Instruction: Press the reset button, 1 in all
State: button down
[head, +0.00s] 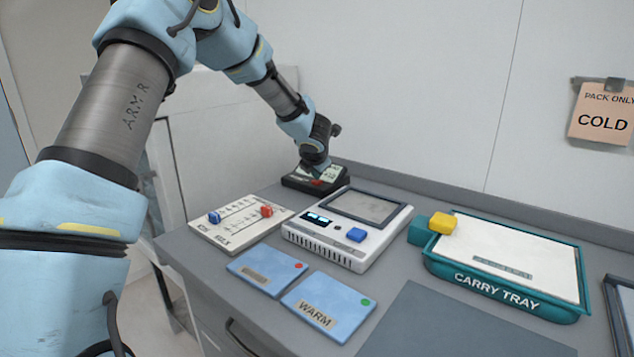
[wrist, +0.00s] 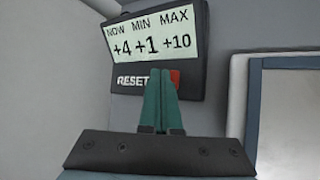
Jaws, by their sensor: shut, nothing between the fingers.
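The unit's screen reads NOW +4, MIN +1, MAX +10. In the head view the unit (head: 292,183) stands at the back of the counter, with the red button (head: 317,183) on its front. My gripper (wrist: 160,72) is shut and empty, its teal fingers together at the button. I cannot tell whether the tips touch it.
A white device with a blue button (head: 356,235) stands in front of the unit. A white board (head: 238,238) with a blue and a red peg lies left. Two blue cards (head: 267,269) lie in front. A teal carry tray (head: 500,291) with a yellow block (head: 443,223) is at right.

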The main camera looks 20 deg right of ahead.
aim_at(316, 182)
jog(key=shift+f, duration=0.25)
dwell(0.4)
jog(key=shift+r+p, duration=0.8)
jog(key=shift+r, duration=0.2)
notch_tip(316, 182, up, 5)
jog(key=p, duration=0.5)
dwell(0.4)
